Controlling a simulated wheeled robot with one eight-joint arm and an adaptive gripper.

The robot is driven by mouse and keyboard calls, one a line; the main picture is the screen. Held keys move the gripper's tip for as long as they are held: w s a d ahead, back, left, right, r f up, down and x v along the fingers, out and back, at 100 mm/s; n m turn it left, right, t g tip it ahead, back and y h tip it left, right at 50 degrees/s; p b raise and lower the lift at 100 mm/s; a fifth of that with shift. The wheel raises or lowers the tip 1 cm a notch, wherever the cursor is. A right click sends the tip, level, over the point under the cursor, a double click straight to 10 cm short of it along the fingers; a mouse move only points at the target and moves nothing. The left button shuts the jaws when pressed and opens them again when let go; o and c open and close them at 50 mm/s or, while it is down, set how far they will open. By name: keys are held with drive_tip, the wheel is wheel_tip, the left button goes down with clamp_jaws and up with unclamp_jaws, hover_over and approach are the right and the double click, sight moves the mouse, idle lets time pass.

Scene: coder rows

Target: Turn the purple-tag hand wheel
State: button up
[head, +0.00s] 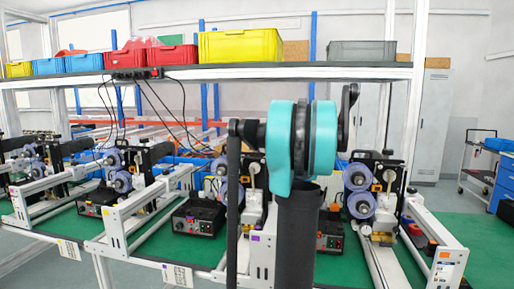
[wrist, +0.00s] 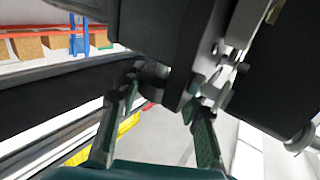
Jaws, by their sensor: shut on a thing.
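A small purple tag (head: 256,239) is on the white end plate of the coder in the middle of the head view. That coder (head: 252,207) is largely hidden behind my raised arm, and its hand wheel cannot be made out there. In the wrist view my gripper (wrist: 163,88) has its two fingers on either side of a small dark part, which looks like the hand wheel (wrist: 152,76), under a large black housing (wrist: 145,22). The fingers are closed on it, though the contact is partly hidden. My gripper is hidden in the head view.
Similar coders stand to the left (head: 120,180) and right (head: 361,203) on green bench tops. Black control boxes (head: 198,217) sit between them. A shelf (head: 270,72) with coloured crates spans above. Metal brackets (wrist: 225,60) are close to my right finger.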

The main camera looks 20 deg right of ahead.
drive_tip(key=m+h, duration=0.1)
drive_tip(key=h, duration=0.1)
drive_tip(key=m+t+h, duration=0.1)
drive_tip(key=m+h, duration=0.1)
drive_tip(key=h, duration=0.1)
drive_tip(key=shift+a+m+h, duration=0.2)
drive_tip(key=shift+m+h, duration=0.1)
drive_tip(key=m+h, duration=0.2)
drive_tip(key=h, duration=0.1)
drive_tip(key=m+h, duration=0.2)
drive_tip(key=h, duration=0.2)
drive_tip(key=shift+m+g, duration=0.3)
drive_tip(key=m+g+h, duration=0.2)
drive_tip(key=h, duration=0.1)
drive_tip(key=m+g+h, duration=0.1)
drive_tip(key=m+h, duration=0.1)
drive_tip(key=h, duration=0.1)
drive_tip(key=shift+d+m+g, duration=0.2)
drive_tip(key=shift+m+g, duration=0.2)
drive_tip(key=shift+h, duration=0.5)
drive_tip(key=o, duration=1.2)
drive_tip(key=v, duration=1.2)
drive_tip(key=shift+r, duration=0.2)
